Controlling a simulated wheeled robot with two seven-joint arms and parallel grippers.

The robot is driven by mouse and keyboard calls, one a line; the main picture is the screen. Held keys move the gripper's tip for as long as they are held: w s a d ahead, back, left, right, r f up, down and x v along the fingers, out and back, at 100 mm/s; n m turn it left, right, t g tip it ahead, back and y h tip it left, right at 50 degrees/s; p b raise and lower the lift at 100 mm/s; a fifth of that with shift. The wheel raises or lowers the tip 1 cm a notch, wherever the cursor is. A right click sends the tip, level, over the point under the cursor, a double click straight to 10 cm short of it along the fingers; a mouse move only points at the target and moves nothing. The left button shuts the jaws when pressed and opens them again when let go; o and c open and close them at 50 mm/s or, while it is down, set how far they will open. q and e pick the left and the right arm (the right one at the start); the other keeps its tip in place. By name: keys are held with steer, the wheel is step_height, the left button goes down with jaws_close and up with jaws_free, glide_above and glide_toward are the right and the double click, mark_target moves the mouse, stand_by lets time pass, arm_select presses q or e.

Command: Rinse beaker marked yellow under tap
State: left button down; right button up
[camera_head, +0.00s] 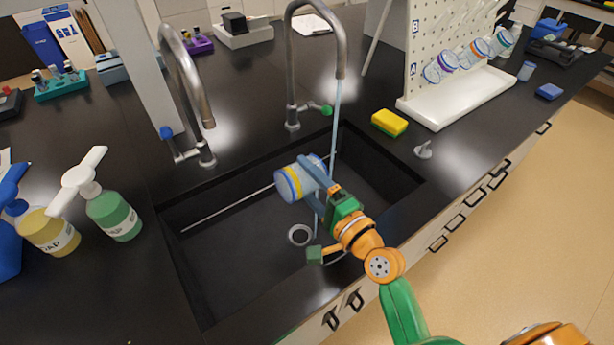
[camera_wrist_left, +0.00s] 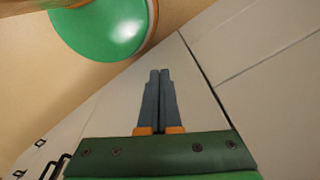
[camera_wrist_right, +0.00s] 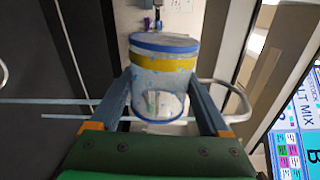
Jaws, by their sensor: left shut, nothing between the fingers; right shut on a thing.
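The beaker with the yellow band (camera_head: 289,186) lies tilted on its side in the air over the sink (camera_head: 222,262). My right gripper (camera_head: 315,172) is shut on it, one finger on each side. The right wrist view shows the beaker (camera_wrist_right: 165,62) between the fingers, with a blue rim and a yellow band. The tap with the green handle (camera_head: 342,52) is running. Its thin water stream (camera_head: 335,115) falls to the beaker and gripper; whether it enters the beaker I cannot tell. My left gripper (camera_wrist_left: 158,100) is shut and empty, seen only in the left wrist view.
A second tap with a blue handle (camera_head: 180,75) stands to the left, with no stream seen. Soap bottles (camera_head: 114,216) stand left of the sink. A yellow sponge (camera_head: 389,122) and a pegboard rack (camera_head: 455,100) with several beakers are on the right. The sink's left part is clear.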

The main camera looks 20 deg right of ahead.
steer(key=m+p, duration=0.1)
steer(key=m, duration=0.1)
steer(key=m+p, duration=0.1)
steer(key=m, duration=0.1)
steer(key=shift+r, duration=0.35)
steer(key=shift+d+f+m+p, duration=0.1)
steer(key=shift+m+p, duration=0.4)
steer(key=shift+m, duration=1)
steer(key=shift+w, duration=0.1)
stand_by(0.3)
